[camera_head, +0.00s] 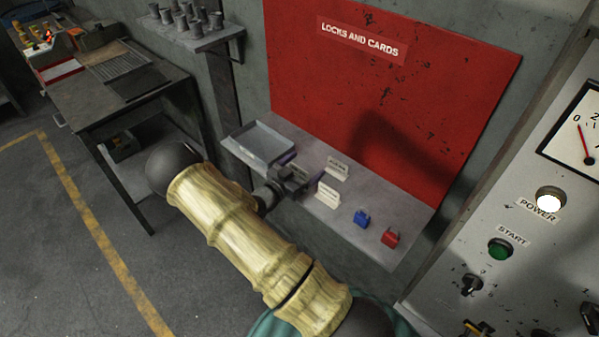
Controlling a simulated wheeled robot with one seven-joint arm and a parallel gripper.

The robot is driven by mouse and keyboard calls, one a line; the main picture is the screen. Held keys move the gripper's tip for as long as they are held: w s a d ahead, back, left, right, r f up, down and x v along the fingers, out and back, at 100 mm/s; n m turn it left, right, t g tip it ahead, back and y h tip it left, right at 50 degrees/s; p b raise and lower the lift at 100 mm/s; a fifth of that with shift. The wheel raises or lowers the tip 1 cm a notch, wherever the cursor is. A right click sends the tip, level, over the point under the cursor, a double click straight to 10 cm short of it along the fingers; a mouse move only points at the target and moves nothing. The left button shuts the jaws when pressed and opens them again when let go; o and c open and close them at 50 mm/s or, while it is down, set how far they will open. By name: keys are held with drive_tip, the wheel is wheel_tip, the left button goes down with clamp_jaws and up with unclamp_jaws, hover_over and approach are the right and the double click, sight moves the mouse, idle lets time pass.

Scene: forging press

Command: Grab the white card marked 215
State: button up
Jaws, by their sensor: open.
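Small pale cards stand on the grey shelf (385,222) below the red board. One card (337,168) stands toward the back and another card (328,195) stands nearer the front edge. Their markings are too small to read, so I cannot tell which is marked 215. My gripper (294,173) is open at the shelf, left of both cards and right of the tray. Something pale shows between or behind its fingers, but I cannot tell whether it is another card. My arm hides part of the shelf's front left.
A grey tray (259,144) sits at the shelf's left end. A blue padlock (362,217) and a red padlock (390,237) stand to the right. The red board (395,80) rises behind. A control panel (530,220) stands at right, a dark workbench (125,85) at left.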

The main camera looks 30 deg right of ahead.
idle(0.5)
drive_tip(key=c, duration=1)
drive_tip(key=shift+r, duration=0.1)
drive_tip(key=shift+c, duration=0.2)
wheel_tip(320, 180, up, 10)
drive_tip(key=b, duration=0.2)
